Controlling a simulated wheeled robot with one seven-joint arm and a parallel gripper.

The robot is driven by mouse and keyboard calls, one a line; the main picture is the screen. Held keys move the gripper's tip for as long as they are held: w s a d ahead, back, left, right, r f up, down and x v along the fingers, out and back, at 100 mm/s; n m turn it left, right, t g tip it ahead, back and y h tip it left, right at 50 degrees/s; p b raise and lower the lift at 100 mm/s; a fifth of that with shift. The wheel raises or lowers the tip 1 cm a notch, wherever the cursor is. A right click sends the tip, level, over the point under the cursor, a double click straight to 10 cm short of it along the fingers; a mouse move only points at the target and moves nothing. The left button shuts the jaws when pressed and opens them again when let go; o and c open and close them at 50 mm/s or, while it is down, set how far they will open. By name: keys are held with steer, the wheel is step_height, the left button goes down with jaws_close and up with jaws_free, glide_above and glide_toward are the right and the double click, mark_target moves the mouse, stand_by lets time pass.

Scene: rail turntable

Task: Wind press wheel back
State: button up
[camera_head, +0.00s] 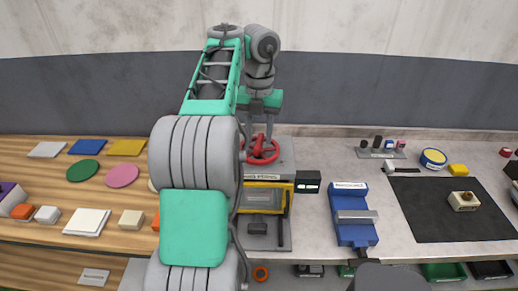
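A red hand wheel (264,154) lies on the grey top of a press (283,150), just right of the picture's middle-left. My arm reaches over from the front and comes down from above. My gripper (259,138) points downward at the wheel, with its fingers at or just above the wheel's back part. I cannot tell whether the fingers touch it or how far apart they are. A yellow frame (288,185) sits at the front of the press, with a grey block (258,222) below it. My arm hides the left side of the press and wheel.
A black labelled box (308,182) stands close right of the press. A blue clamp-like device (353,228) is further right, then a black mat (440,222). Coloured discs and plates lie on the wooden table (40,160) at left. Bins sit below the front edge.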

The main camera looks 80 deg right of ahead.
step_height(320, 180, down, 2)
steer(key=shift+f+b, duration=0.1)
steer(key=shift+b, duration=0.35)
jaws_close()
